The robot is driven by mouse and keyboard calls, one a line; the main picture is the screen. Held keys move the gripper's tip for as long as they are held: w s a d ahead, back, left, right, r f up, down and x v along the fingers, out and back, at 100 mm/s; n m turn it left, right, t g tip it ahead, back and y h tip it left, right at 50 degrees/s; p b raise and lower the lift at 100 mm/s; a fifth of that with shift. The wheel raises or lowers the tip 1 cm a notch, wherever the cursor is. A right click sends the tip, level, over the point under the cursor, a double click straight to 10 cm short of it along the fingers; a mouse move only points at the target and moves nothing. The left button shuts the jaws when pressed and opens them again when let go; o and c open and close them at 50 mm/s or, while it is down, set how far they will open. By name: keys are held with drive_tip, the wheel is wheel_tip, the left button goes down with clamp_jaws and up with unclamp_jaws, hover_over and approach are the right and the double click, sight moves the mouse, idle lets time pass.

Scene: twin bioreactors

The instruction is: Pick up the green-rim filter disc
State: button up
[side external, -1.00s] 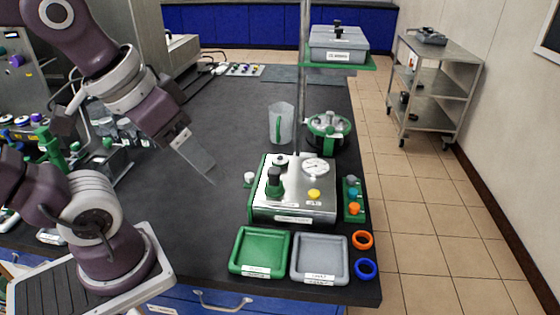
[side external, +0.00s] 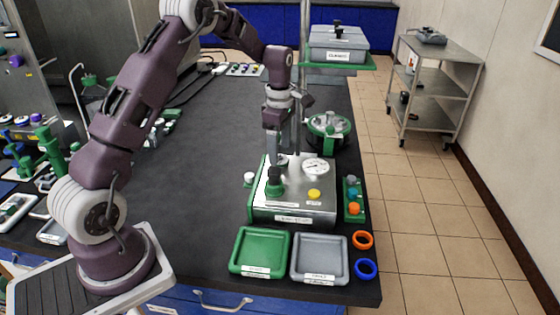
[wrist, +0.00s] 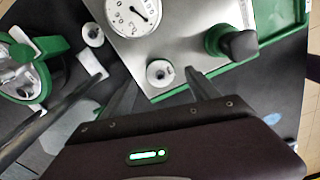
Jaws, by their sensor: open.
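I cannot make out a disc with a clear green rim in either view. A small pale round piece with a dark centre (wrist: 160,73) sits on the steel top of the bioreactor unit (side external: 318,203), near its back left corner. I cannot tell whether its rim is green. My gripper (wrist: 158,88) is open and points down just above that corner. In the wrist view its two fingers lie on either side of the round piece, with nothing held. In the side view, my gripper (side external: 275,150) partly covers that spot.
A dial gauge (side external: 316,167), a green-based black knob (side external: 274,184) and a yellow button (side external: 314,194) stand on the unit. A green-rimmed pot (side external: 328,130) and a thin pole are close behind. Green (side external: 235,254) and grey (side external: 345,262) trays lie in front, empty.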

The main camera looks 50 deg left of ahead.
sight(280, 156)
wheel_tip(280, 156, down, 2)
drive_tip(key=shift+f, duration=0.15)
drive_tip(key=c, duration=1.4)
wheel_tip(280, 156, up, 13)
